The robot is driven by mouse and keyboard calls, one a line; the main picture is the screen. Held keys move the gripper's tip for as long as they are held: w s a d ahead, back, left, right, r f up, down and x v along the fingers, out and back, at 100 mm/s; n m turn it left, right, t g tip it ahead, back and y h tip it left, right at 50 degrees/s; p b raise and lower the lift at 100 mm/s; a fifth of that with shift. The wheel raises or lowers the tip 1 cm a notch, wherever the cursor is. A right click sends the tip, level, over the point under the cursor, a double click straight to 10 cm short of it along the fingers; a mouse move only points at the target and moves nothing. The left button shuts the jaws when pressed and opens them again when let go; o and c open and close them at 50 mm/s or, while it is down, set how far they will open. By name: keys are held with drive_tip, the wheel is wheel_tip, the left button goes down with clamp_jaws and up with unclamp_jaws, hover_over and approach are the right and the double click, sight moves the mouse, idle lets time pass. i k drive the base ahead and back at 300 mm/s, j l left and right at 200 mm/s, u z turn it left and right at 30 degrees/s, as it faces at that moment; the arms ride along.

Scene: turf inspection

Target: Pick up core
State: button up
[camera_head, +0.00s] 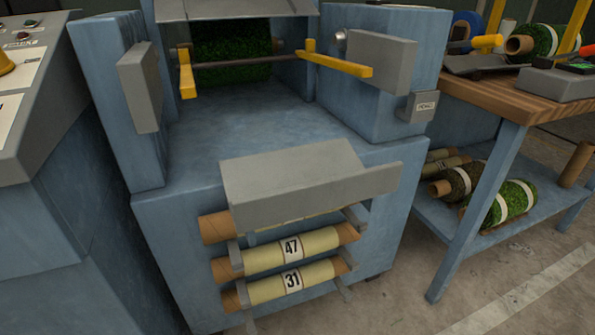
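Several cores, brown cardboard tubes with pale yellow wraps, lie one above another in a rack on the front of the blue machine (165,225). The core labelled 47 (265,257) is in the middle and the core labelled 31 (262,291) is below it. The top core (215,228) shows its brown left end and a sliver of yellow; a grey angled cover (295,172) hides most of it, including any label. Grey brackets hold the cores near their ends. My gripper is not in view.
Above, yellow arms (335,64) flank a rod in the machine's bay, with green turf (230,50) behind. At right, a wooden-topped bench (520,105) carries rolls and tools, with turf rolls (508,203) on its lower shelf. A control console (30,90) stands left. Floor is clear at lower right.

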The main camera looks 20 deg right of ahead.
sight(264, 257)
drive_tip(key=i+u, duration=0.35)
drive_tip(key=i+l+u, duration=0.1)
drive_tip(key=u, duration=0.25)
drive_tip(key=i+l+u, duration=0.15)
drive_tip(key=u, duration=0.2)
drive_tip(key=i, duration=0.1)
